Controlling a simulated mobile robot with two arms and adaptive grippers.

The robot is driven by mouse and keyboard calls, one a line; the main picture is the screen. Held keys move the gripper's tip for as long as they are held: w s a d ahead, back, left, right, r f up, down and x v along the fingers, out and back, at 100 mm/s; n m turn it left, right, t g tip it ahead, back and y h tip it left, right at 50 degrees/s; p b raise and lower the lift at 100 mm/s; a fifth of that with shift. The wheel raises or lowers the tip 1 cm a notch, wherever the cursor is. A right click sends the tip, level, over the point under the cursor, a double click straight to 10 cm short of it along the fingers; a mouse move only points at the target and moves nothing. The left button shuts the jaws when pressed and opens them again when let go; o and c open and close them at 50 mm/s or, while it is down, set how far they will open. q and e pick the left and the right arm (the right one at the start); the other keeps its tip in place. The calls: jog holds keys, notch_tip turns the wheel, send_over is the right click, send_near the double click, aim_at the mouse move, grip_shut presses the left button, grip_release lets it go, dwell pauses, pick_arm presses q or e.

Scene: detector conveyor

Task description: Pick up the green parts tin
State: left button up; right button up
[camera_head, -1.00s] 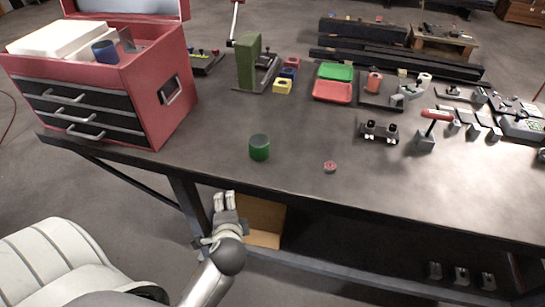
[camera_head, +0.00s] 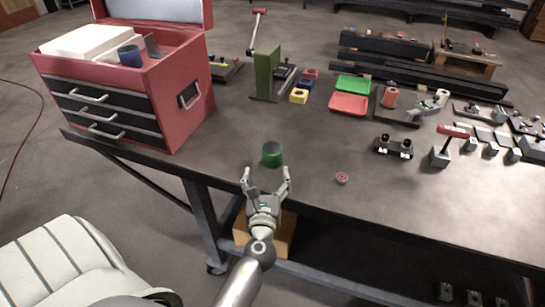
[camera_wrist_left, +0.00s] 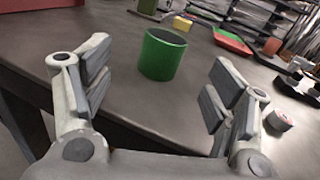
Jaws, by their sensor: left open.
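The green parts tin (camera_head: 272,154) stands upright near the front edge of the dark workbench. My left gripper (camera_head: 267,178) is open and empty, just in front of the tin at the bench edge, with its fingers pointing toward it. In the left wrist view the tin (camera_wrist_left: 162,55) stands ahead, between the lines of the two spread fingers (camera_wrist_left: 155,95) but beyond their tips, and nothing touches it. My right gripper is not in view.
A red toolbox (camera_head: 180,100) stands at the left of the bench (camera_head: 240,125). A small red-topped roll (camera_head: 342,178) lies right of the tin. Green and red trays (camera_head: 349,104) and a red-handled tool (camera_head: 441,150) are farther right. The bench around the tin is clear.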

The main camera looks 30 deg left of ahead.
aim_at(272, 157)
pick_arm(q)
jog(key=shift+w+d+m, duration=0.15)
jog(key=shift+w+m, duration=0.15)
jog(key=shift+m, duration=0.2)
jog(key=shift+w, duration=0.3)
jog(key=p+x, duration=0.1)
jog(key=x, duration=0.9)
jog(key=shift+f+p, duration=0.1)
jog(key=shift+p, duration=0.25)
jog(key=c, duration=1)
jog(key=shift+c, duration=0.6)
